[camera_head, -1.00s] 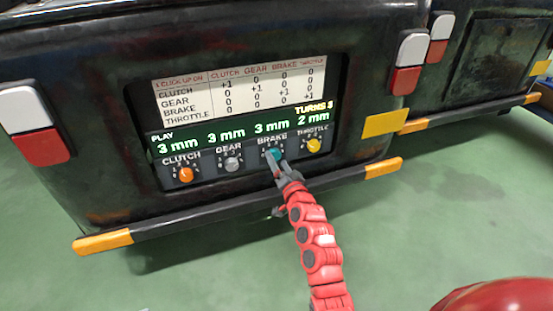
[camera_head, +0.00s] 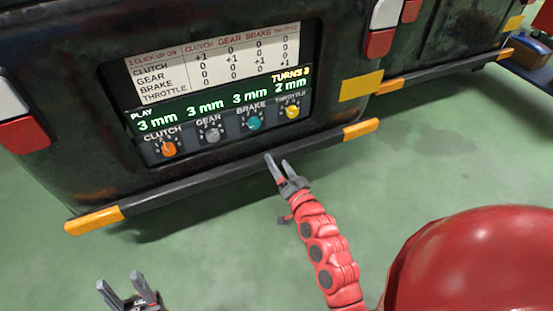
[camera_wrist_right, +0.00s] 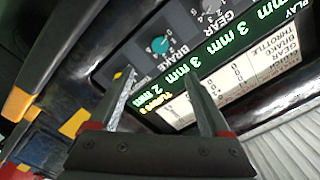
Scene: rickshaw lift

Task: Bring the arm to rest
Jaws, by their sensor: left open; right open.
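My left gripper (camera_head: 128,285) is open and empty at the bottom left, low over the floor. The panel (camera_head: 216,82) shows 3 mm, 3 mm, 3 mm and 2 mm, with TURNS 3. Below are the orange clutch knob (camera_head: 169,149), grey gear knob (camera_head: 212,135), teal brake knob (camera_head: 254,123) and yellow throttle knob (camera_head: 292,112).
The dark bumper bar (camera_head: 225,178) with yellow ends juts out under the panel. A second dark vehicle (camera_head: 455,35) stands at the right. A blue cart (camera_head: 530,55) is at the far right edge. Green floor (camera_head: 200,240) in front is clear.

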